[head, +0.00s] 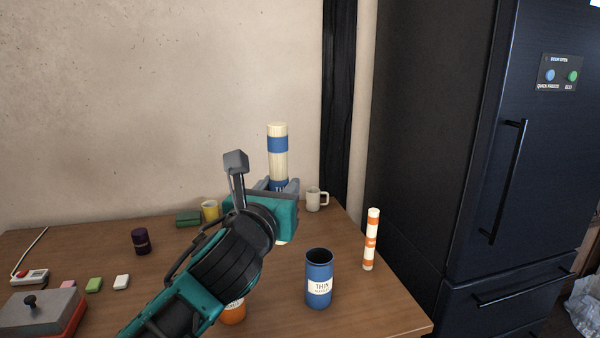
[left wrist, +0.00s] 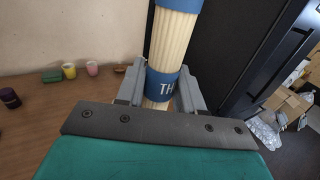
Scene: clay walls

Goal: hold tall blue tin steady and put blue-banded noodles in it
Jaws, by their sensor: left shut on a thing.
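The blue-banded noodles (head: 278,158) are an upright pale bundle with blue bands. My left gripper (head: 277,186) is shut on them and holds them above the table, behind and left of the tin. In the left wrist view the noodles (left wrist: 172,50) stand between the two fingers of the left gripper (left wrist: 166,92), with a lower band showing part of a label. The tall blue tin (head: 319,280) stands upright on the table near the front, its dark mouth open and a white label on its side. Nothing holds the tin. My right gripper is in neither view.
An orange-banded noodle bundle (head: 371,240) stands right of the tin. An orange tin (head: 233,312) is partly behind my left arm. A white mug (head: 315,199), yellow cup (head: 210,210) and dark purple jar (head: 140,241) stand farther back. A dark fridge (head: 535,150) is at the right.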

